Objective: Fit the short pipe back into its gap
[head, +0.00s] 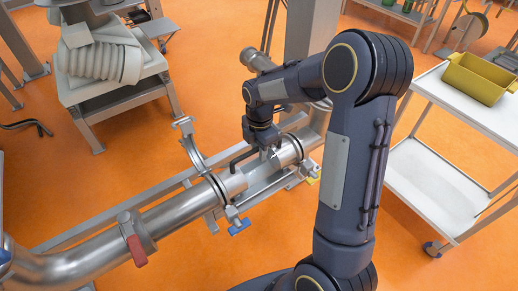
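A steel pipe line (165,222) runs from the lower left toward the upper right, with a gap in it. The left pipe's end (236,181) faces the gap. Across it a steel pipe piece (288,152) shows an open end; I cannot tell whether it is the short pipe or the fixed right pipe. An open clamp half (191,146) stands up by the left pipe end. My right gripper (268,147) points down beside that piece; its fingertips are too small and covered to read. A dark bent bar shows left of it. My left gripper is not in view.
A blue handle (239,227) and a yellow one (312,181) sit low by the joint. A red handle (134,251) is on the left pipe. A white cart (437,190) with a yellow bin (480,78) stands right. My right arm covers the centre right.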

